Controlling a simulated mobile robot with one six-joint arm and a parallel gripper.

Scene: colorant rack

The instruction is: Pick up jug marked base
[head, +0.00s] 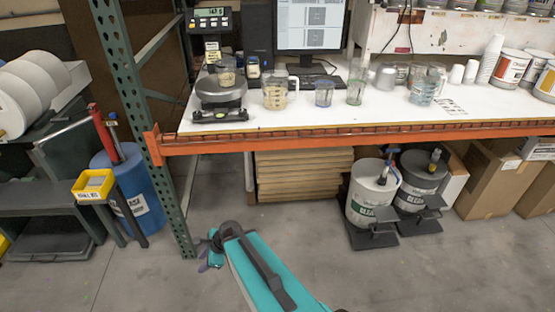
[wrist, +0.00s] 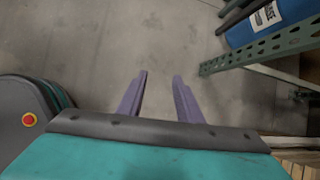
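Several clear jugs and cups stand on the white workbench top in the head view. One handled jug (head: 275,94) with a yellowish tint stands right of the scale. A second handled jug (head: 423,87), bluish, stands further right. A third clear vessel (head: 226,73) stands near the scale. I cannot read a "base" mark on any of them. My gripper (head: 212,252) is low over the floor in front of the bench, well below and apart from the jugs. In the wrist view my gripper (wrist: 160,76) shows two purple fingers spread apart, with only floor between them.
The bench's orange front beam (head: 330,137) and green perforated post (head: 142,120) stand near my arm. A scale (head: 220,90) and monitor (head: 310,25) are on the bench. Pails (head: 370,197) and cartons (head: 490,180) sit below. A blue drum (head: 130,190) stands left. Front floor is open.

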